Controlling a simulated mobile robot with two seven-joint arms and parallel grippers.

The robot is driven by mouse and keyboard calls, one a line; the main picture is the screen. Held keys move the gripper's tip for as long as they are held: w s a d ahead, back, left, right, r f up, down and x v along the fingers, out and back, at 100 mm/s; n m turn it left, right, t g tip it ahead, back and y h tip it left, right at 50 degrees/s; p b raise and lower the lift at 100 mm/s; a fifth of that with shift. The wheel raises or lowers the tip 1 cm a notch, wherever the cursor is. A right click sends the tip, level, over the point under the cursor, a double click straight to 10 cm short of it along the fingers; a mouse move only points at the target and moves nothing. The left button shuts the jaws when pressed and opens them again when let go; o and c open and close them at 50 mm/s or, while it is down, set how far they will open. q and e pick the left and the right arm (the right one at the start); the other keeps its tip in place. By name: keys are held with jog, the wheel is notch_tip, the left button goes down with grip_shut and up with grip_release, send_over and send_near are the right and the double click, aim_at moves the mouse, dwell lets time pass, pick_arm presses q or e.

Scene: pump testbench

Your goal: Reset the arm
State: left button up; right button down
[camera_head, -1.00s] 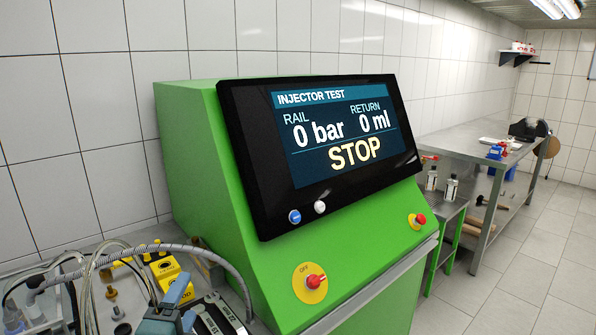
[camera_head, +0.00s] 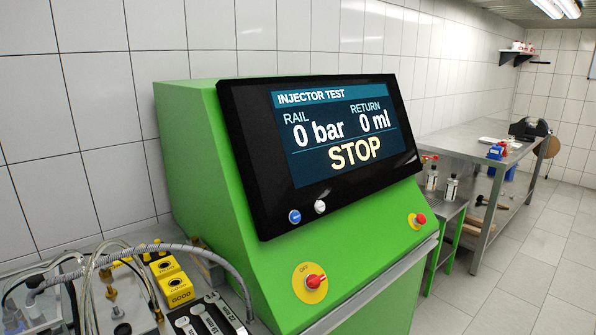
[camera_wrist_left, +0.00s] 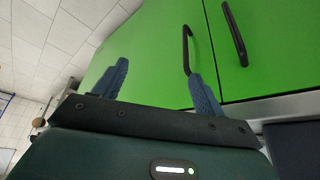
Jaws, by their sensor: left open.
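My left gripper (camera_wrist_left: 157,82) shows in the left wrist view with its two blue fingers wide apart and nothing between them. Beyond the fingers is a green cabinet front (camera_wrist_left: 260,75) with dark handles (camera_wrist_left: 234,34). I cannot tell whether a finger touches it. Neither gripper is in the head view. There the green test bench (camera_head: 195,150) carries a black monitor (camera_head: 330,150) reading INJECTOR TEST, 0 bar, 0 ml and STOP. A red rotary switch (camera_head: 315,281) sits on a yellow disc below it.
At the lower left are hoses (camera_head: 215,252), a yellow box marked GOOD (camera_head: 179,289) and a black tray (camera_head: 207,315) with labelled slots. A red button (camera_head: 420,219) is at the bench's right. A metal table (camera_head: 470,150) stands behind on the right. The tiled floor (camera_head: 510,270) there is clear.

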pick_arm(q)
jog(key=w+d+f+t+h, duration=0.2)
jog(key=w+d+f+t, duration=0.1)
jog(key=f, duration=0.4)
jog(key=shift+d+f+m+t, duration=0.3)
jog(key=shift+d+t, duration=0.3)
jog(key=shift+t, duration=0.3)
pick_arm(e)
jog(key=shift+g+h, duration=0.4)
jog(key=shift+g, duration=0.1)
jog(key=shift+s+d+f, duration=0.15)
jog(key=shift+d+f, duration=0.15)
jog(key=shift+f, duration=0.45)
jog(key=shift+s+d+f, duration=0.15)
jog(key=shift+d+f, duration=0.1)
jog(key=shift+f, duration=0.45)
jog(key=shift+s+d+f, duration=0.15)
jog(key=shift+d+f, duration=0.15)
jog(key=shift+f, duration=0.45)
